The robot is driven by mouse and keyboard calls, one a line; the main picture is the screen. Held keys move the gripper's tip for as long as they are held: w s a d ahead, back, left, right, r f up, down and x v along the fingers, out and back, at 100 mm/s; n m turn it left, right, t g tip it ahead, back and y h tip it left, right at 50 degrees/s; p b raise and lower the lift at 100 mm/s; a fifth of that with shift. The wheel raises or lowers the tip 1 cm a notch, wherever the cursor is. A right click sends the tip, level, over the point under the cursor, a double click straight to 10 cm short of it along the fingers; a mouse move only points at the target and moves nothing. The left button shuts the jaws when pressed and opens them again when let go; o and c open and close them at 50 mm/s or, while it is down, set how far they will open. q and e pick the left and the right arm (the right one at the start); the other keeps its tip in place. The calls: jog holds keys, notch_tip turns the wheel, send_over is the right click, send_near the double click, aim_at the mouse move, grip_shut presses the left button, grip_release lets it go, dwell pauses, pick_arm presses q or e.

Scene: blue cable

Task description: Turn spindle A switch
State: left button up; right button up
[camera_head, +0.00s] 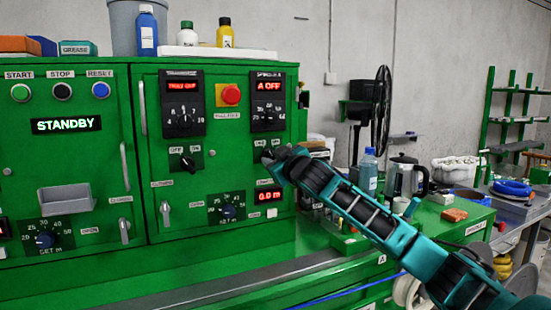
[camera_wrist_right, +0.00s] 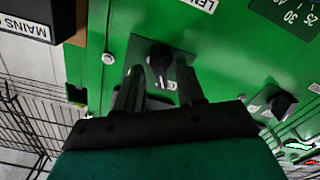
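The spindle A panel (camera_head: 268,100) on the green cabinet's right part shows red text reading "A OFF". The fingers of my right gripper (camera_wrist_right: 159,80) stand apart, one on each side of the knob in that picture. I see no clear contact between fingers and knob. The knob's exact angle is hard to tell. My left gripper is out of view.
Another OFF/ON switch (camera_head: 188,162) is left of my right gripper. A red emergency button (camera_head: 231,95) is above it. A length display (camera_head: 268,196) is just below. A green bench (camera_head: 440,215) with a kettle (camera_head: 404,175) and bottle (camera_head: 368,170) stands at right, behind my right arm.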

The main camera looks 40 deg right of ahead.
grip_shut()
dwell(0.3)
jog(key=shift+m, duration=0.3)
jog(key=m, duration=1.1)
jog(key=shift+d, duration=0.1)
jog(key=shift+m, duration=0.3)
dwell(0.4)
grip_release()
